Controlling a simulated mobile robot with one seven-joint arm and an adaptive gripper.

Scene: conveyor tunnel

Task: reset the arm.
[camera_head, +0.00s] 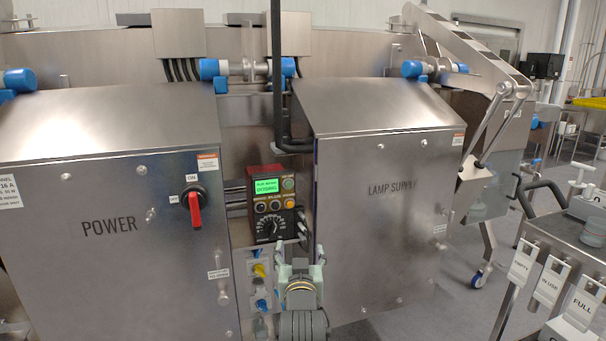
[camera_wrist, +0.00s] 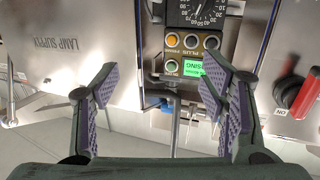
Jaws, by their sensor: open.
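My gripper (camera_head: 300,258) is low in the middle of the head view, in front of the gap between two steel cabinets. In the wrist view my gripper (camera_wrist: 167,95) has its two purple-padded fingers spread wide apart, with nothing between them. A control box (camera_head: 268,205) with a lit green display, buttons and a dial sits above and slightly left of my gripper in the head view. The same control box (camera_wrist: 190,42) appears upside down beyond the fingers in the wrist view. Whether the fingertips touch anything cannot be told.
The POWER cabinet (camera_head: 110,255) with a red rotary handle (camera_head: 195,210) stands left. The LAMP SUPPLY cabinet (camera_head: 385,240) stands close on the right. A black vertical pipe (camera_head: 276,90) runs above. A steel cart (camera_head: 560,245) with labelled tags stands far right, with grey floor between.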

